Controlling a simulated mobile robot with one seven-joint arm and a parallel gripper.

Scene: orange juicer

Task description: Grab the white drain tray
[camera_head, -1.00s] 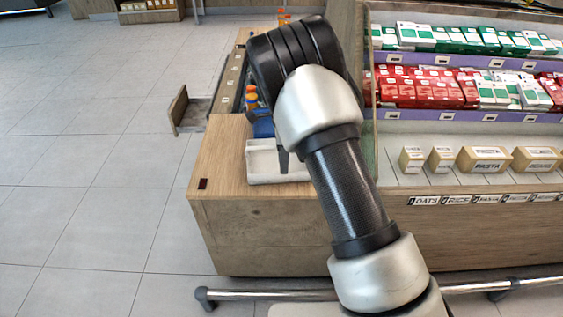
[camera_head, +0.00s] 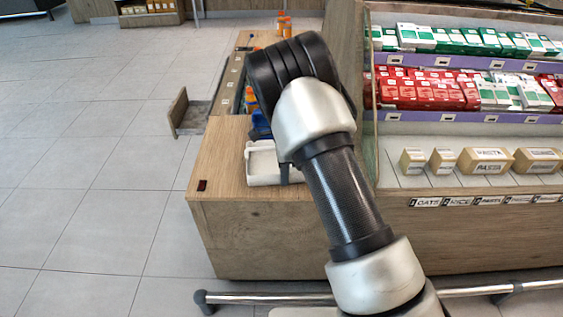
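The white drain tray (camera_head: 259,180) sits on the near end of the wooden counter, with its right part hidden behind my arm. A dark fingertip of my gripper (camera_head: 284,174) shows at the right side of the visible tray, low over it or at its rim. I cannot tell whether it touches. The rest of my gripper is hidden behind my forearm, so its opening does not show.
The wooden counter (camera_head: 235,160) has free room left of the tray, with a small dark red piece (camera_head: 202,185) near its corner. Orange-topped bottles (camera_head: 284,27) stand at the far end. A shelf with boxes (camera_head: 485,160) rises to the right. A small wooden door (camera_head: 178,111) stands open at left.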

